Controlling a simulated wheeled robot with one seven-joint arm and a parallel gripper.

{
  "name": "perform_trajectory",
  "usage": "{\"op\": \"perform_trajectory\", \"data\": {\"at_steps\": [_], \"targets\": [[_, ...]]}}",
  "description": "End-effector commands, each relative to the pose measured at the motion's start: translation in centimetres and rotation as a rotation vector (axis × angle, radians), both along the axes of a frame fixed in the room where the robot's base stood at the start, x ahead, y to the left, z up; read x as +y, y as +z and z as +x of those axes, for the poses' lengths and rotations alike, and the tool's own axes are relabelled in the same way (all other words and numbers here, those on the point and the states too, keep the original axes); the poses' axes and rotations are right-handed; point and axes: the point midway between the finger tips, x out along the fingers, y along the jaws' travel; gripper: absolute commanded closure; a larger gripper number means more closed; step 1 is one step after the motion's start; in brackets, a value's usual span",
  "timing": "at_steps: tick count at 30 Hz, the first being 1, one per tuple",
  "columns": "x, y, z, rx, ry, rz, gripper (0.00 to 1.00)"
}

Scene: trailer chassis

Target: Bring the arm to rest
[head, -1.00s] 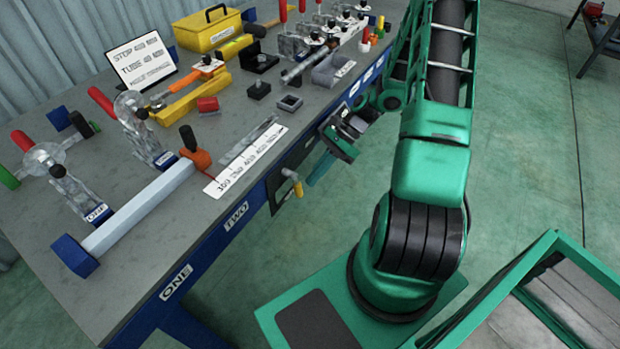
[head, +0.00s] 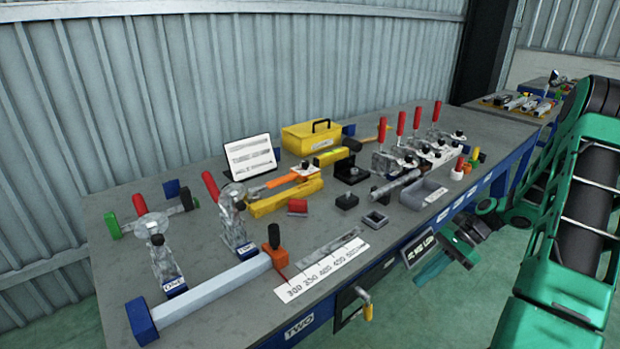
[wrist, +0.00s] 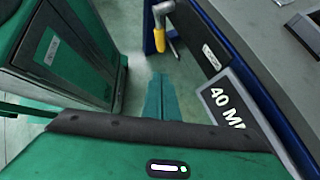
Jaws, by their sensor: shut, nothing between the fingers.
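My gripper (head: 463,258) hangs beside the front edge of the workbench, low at the right in the head view, partly hidden by my green arm. In the wrist view, the teal fingers of my gripper (wrist: 160,98) lie together with nothing between them. They point down past the bench front towards the floor. The arm is folded at the right of the head view, apart from the things on the bench.
The grey workbench (head: 100,235) carries clamps, a yellow toolbox (head: 311,136), a white sign (head: 250,157) and a scale strip (head: 322,270).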

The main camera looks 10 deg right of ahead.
Motion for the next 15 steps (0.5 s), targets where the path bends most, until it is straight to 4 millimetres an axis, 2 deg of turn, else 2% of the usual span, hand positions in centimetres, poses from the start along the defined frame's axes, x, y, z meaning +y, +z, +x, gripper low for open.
{"op": "perform_trajectory", "data": {"at_steps": [5,15], "targets": [[0.3,1.1,-0.4,-0.016,0.046,-0.042,1.0],[1.3,7.4,-3.4,-0.117,0.315,-0.271,1.0]]}}
